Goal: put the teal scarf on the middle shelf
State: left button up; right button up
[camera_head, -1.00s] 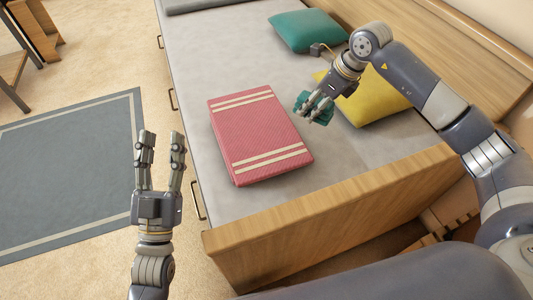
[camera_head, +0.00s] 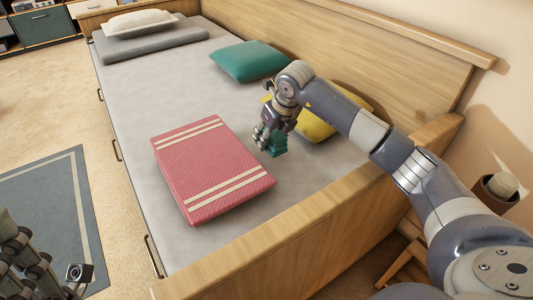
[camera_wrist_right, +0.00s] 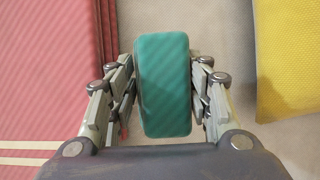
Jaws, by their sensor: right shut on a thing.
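The teal scarf (camera_head: 277,145) is a small folded bundle. My right gripper (camera_head: 268,138) is shut on it, above or at the grey mattress beside the red blanket; I cannot tell whether it touches the mattress. In the right wrist view the scarf (camera_wrist_right: 164,85) stands between the fingers of the right gripper (camera_wrist_right: 163,88), long side up and down the picture. My left gripper (camera_head: 35,262) is at the bottom left corner, partly cut off, its fingers spread and nothing seen between them. I do not make out a middle shelf for certain.
The red striped blanket (camera_head: 207,168) lies left of the scarf, a yellow cushion (camera_head: 318,126) right, a teal cushion (camera_head: 248,61) behind. The wooden bed end (camera_head: 300,232) stands in front. A low unit with compartments (camera_head: 42,27) is at the far left. Open floor lies left.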

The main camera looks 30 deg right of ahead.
jog(key=shift+f+b, duration=0.9)
jog(key=shift+f, duration=1.6)
jog(key=shift+f, duration=0.2)
jog(key=o, duration=1.1)
jog(key=shift+c, duration=0.2)
